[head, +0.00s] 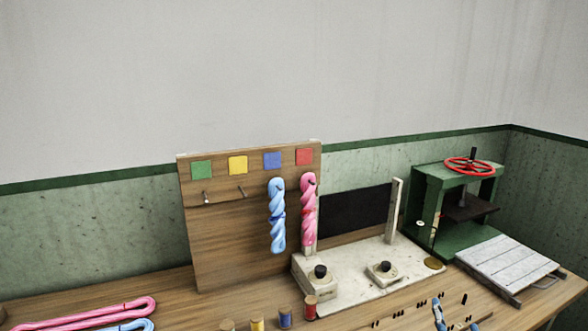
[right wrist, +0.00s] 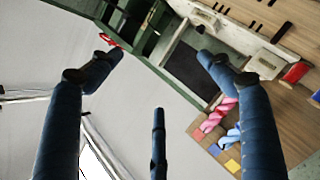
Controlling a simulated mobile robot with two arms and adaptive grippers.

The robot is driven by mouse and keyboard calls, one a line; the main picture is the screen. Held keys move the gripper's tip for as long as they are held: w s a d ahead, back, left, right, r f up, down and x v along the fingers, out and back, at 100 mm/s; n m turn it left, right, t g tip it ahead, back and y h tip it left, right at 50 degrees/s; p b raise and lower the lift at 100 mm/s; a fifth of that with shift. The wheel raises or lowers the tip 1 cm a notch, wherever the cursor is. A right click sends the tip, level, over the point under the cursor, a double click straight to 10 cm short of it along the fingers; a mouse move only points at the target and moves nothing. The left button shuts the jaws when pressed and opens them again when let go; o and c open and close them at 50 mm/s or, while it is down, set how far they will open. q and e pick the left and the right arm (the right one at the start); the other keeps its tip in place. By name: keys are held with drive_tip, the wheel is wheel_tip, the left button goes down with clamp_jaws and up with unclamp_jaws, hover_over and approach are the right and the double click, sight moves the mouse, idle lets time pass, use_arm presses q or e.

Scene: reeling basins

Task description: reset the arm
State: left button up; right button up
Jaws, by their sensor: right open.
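My right gripper (head: 456,320) only just enters the head view at the bottom edge, right of centre, where blue fingertips show in front of the table's right part. In the right wrist view my right gripper (right wrist: 160,76) has its dark blue fingers spread wide, with nothing between them. That view is turned, with wall behind the fingers and the bench along the top and right. My left gripper is not in the head view.
A wooden board (head: 235,240) holds a blue skein (head: 277,215) and a pink skein (head: 309,205). A pale basin block (head: 345,290) stands beside it, then a green press (head: 425,195) with a red wheel (head: 469,166) and a slatted rack (head: 508,265). Spools (head: 284,317) line the front.

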drive_tip(key=s+a+f+m+g+y, duration=0.1)
drive_tip(key=s+a+f+m+g, duration=0.15)
drive_tip(key=s+f, duration=0.4)
drive_tip(key=s+a+f+m+g+y, duration=0.1)
drive_tip(key=s+f+m+g, duration=0.25)
drive_tip(key=s+f, duration=0.35)
drive_tip(key=s+a+f+g+y, duration=0.2)
drive_tip(key=s+a+f+g, duration=0.15)
drive_tip(key=s, duration=0.35)
drive_tip(key=s+a+f+g+y, duration=0.1)
drive_tip(key=s+a+f+g, duration=0.25)
drive_tip(key=s+a, duration=0.2)
drive_tip(key=s+d+f, duration=0.1)
drive_tip(key=s+f, duration=0.2)
drive_tip(key=f, duration=2.3)
drive_tip(key=s+d+f+g, duration=0.1)
drive_tip(key=s+d+f, duration=0.2)
drive_tip(key=s+f, duration=1.3)
drive_tip(key=shift+s+g, duration=0.3)
drive_tip(key=shift+s, duration=0.2)
